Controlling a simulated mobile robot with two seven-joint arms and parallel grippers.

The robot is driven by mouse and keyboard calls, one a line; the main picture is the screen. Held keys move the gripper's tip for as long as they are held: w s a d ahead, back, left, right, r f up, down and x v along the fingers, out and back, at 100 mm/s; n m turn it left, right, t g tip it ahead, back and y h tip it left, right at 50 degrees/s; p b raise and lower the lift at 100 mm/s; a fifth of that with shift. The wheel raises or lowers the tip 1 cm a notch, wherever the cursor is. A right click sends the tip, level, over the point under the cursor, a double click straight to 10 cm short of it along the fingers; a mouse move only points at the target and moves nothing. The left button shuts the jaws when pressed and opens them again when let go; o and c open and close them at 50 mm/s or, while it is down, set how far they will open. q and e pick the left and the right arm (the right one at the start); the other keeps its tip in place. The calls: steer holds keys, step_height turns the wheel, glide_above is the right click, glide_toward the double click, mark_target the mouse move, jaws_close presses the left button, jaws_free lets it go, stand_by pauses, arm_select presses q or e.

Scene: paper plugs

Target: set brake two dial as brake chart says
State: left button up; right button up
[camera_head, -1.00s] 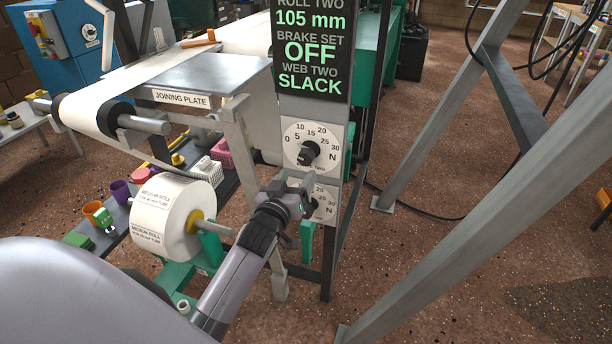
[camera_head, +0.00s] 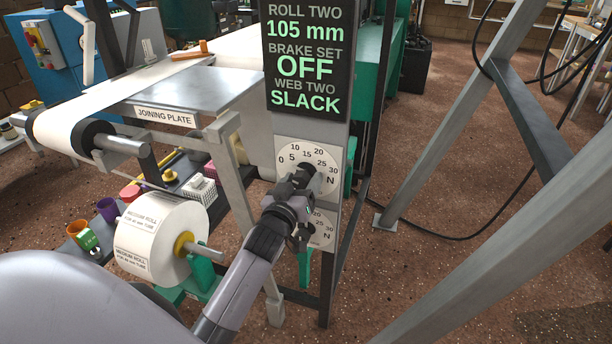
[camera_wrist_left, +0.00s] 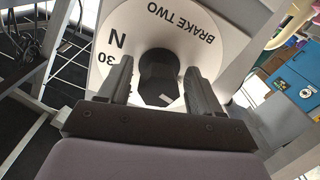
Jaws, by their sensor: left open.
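The brake two dial (camera_head: 323,156) is a white round plate marked 0 to 30 N on the grey post, with a black knob at its centre. In the left wrist view the plate reads BRAKE TWO and the black knob (camera_wrist_left: 159,78) lies between my fingers. My left gripper (camera_head: 306,176) is open in front of the knob, and it also shows in the left wrist view (camera_wrist_left: 158,85) with a finger on each side. Contact cannot be told. The gripper hides part of the dial and the knob's pointer. My right gripper is not in view. No brake chart can be made out.
A display (camera_head: 307,60) above the dial reads ROLL TWO 105 mm, BRAKE SET OFF, WEB TWO SLACK. A second dial (camera_head: 322,232) sits below, partly covered by my arm. A paper roll (camera_head: 150,240) stands left of my forearm. A grey frame leg (camera_head: 455,120) rises on the right.

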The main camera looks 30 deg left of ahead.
arm_select(q)
steer(key=shift+w, duration=0.25)
steer(key=shift+s, duration=0.1)
steer(key=c, duration=1)
steer(key=shift+o, duration=0.2)
